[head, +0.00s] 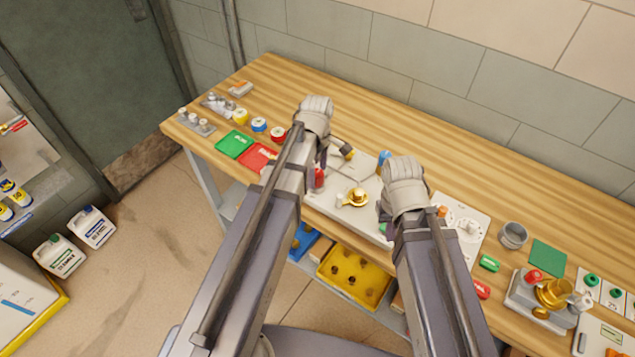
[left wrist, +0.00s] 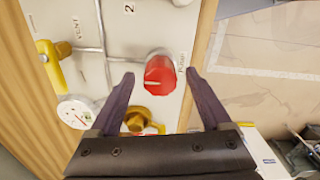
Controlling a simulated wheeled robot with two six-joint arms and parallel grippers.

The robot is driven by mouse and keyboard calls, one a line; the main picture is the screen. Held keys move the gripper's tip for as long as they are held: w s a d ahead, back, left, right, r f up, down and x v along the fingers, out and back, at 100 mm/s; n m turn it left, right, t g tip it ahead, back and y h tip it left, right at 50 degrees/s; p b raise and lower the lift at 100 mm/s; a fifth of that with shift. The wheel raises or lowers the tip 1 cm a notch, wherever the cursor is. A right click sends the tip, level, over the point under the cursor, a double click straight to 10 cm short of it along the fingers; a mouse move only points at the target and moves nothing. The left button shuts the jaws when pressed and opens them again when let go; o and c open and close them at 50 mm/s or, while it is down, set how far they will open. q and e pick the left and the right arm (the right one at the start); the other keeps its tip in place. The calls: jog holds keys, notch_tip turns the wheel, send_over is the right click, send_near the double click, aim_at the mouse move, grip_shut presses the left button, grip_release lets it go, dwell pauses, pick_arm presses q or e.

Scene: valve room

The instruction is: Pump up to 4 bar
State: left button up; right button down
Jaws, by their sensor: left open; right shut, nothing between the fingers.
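A pale panel (head: 345,215) lies on the bench, with piping, a red pump knob (left wrist: 160,74) labelled "PUMP", a yellow vent lever (left wrist: 50,62), a white round gauge (left wrist: 74,110) and a brass fitting (left wrist: 146,117). The gauge reading is too small to tell. My left gripper (left wrist: 160,82) is open, its fingers on either side of the red knob and apart from it. In the head view the red knob (head: 319,178) shows just below my left gripper (head: 321,163). My right gripper (head: 383,211) is shut and empty over the panel's right side, its fingers mostly hidden by its wrist.
Green (head: 234,144) and red (head: 257,157) mats and coloured reels lie left. A white plate (head: 462,222), grey cup (head: 513,235) and brass valve (head: 552,293) stand right. A yellow crate (head: 352,280) sits below the bench. The bench's back strip is clear.

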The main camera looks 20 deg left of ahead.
pick_arm(q)
notch_tip(320, 180, down, 2)
jog(key=shift+f+b, duration=0.1)
jog(key=shift+b, duration=0.55)
grip_shut()
